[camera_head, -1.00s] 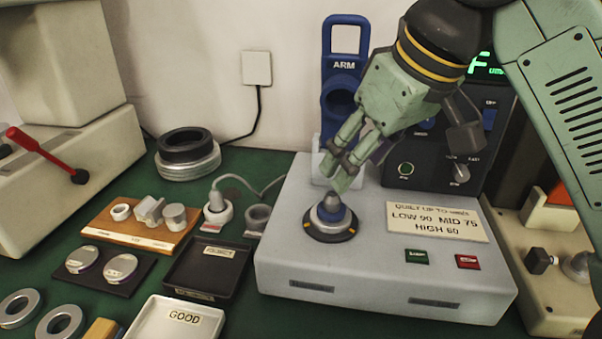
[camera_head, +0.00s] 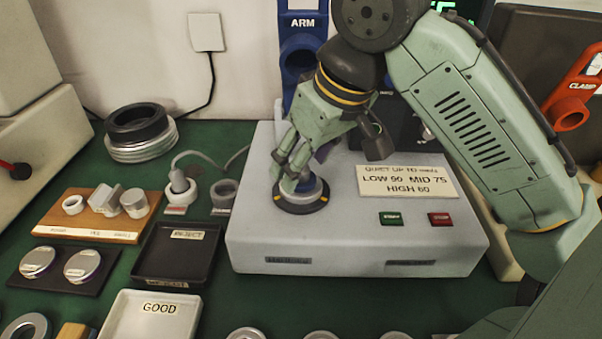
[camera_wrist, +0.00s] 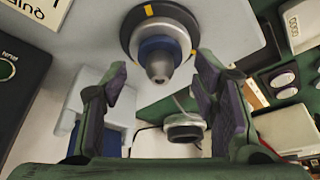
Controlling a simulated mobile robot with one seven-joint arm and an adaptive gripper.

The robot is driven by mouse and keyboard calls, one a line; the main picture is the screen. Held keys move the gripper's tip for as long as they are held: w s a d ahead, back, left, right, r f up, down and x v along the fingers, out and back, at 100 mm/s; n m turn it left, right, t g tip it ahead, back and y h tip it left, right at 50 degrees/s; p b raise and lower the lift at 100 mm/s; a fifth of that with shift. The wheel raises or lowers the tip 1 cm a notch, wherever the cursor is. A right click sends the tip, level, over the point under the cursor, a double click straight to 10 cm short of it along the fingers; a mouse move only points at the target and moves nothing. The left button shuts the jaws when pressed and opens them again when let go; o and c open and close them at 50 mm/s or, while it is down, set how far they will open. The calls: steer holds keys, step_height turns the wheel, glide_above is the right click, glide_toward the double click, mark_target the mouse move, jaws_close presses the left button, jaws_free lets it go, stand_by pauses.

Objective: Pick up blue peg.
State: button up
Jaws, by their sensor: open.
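The blue peg (camera_wrist: 155,48) has a grey tip and stands in a silver ring on a dark round base (camera_wrist: 135,28) with yellow marks. In the head view the peg (camera_head: 305,184) is mostly hidden behind my fingers, on the left part of the grey machine top. My gripper (camera_head: 289,170) is open and tilted down over it. In the wrist view my fingers (camera_wrist: 162,75) are apart, with the peg's tip between and just beyond the fingertips. I see no finger clearly touching it.
The grey machine (camera_head: 350,238) has a label plate (camera_head: 407,182) and green and red buttons. A blue ARM holder (camera_head: 302,50) stands behind. A black tray (camera_head: 178,255), a white GOOD tray (camera_head: 150,318) and a wooden parts board (camera_head: 90,228) lie left. Stacked rings (camera_head: 140,132) stand at the back left.

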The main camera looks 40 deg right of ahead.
steer(key=shift+w+f, duration=0.3)
steer(key=shift+f, duration=0.25)
steer(key=shift+c, duration=0.5)
jaws_close()
